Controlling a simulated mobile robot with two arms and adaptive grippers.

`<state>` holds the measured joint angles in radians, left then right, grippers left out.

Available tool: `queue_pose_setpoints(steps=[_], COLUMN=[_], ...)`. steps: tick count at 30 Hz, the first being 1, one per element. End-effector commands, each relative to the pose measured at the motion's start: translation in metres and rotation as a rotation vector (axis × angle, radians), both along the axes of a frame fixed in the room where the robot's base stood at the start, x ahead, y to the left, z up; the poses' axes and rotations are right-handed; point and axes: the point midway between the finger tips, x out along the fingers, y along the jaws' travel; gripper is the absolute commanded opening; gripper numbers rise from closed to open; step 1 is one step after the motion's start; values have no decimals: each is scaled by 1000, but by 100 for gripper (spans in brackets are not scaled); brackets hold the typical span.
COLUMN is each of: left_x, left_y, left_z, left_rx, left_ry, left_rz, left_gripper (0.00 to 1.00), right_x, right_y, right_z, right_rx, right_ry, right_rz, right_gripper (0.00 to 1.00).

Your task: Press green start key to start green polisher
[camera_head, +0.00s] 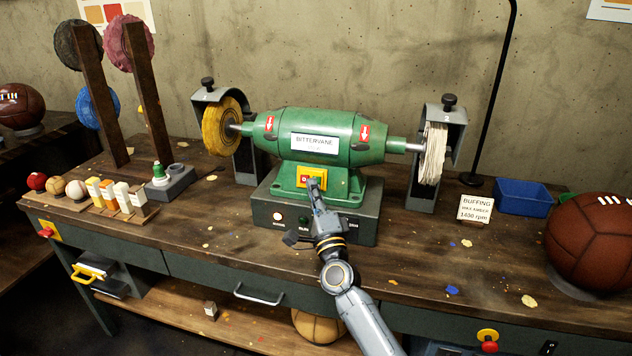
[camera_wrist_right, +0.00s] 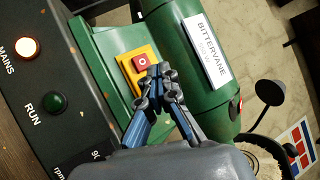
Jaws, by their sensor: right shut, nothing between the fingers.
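The green polisher (camera_head: 340,125) stands on the bench, with a yellow buffing wheel (camera_head: 222,128) on its left and a white one (camera_head: 433,155) on its right. On its front is a yellow switch plate (camera_head: 323,172), also in the right wrist view (camera_wrist_right: 127,62), with a red key (camera_wrist_right: 141,62) marked O. My right gripper (camera_head: 313,184) is shut and empty, its fingertips (camera_wrist_right: 157,74) at the plate beside the red key. The fingers hide part of the plate; I cannot see the green start key or tell whether they touch it. My left gripper is not in view.
On the base, the MAINS lamp (camera_wrist_right: 28,47) glows and the green RUN lamp (camera_wrist_right: 54,102) looks dark. A leather ball (camera_head: 590,240) and blue bin (camera_head: 523,196) are at right. Bottles and wax bars (camera_head: 108,192) stand at left. A sign (camera_head: 475,208) stands right of the polisher.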

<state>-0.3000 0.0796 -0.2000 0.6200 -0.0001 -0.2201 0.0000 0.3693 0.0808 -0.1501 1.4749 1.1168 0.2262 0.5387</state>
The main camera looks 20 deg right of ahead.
Motion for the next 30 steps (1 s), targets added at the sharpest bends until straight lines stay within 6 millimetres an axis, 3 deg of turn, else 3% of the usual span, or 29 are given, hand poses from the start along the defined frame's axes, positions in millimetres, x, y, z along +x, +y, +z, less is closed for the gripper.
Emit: queue_pose_setpoints(steps=[30], left_x=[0], left_y=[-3], left_z=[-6], left_rx=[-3], left_ry=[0], left_rz=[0], left_gripper=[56], right_x=[7], right_y=[-5], right_z=[-2], right_rx=[0], right_ry=[0], right_rz=[0], right_gripper=[0])
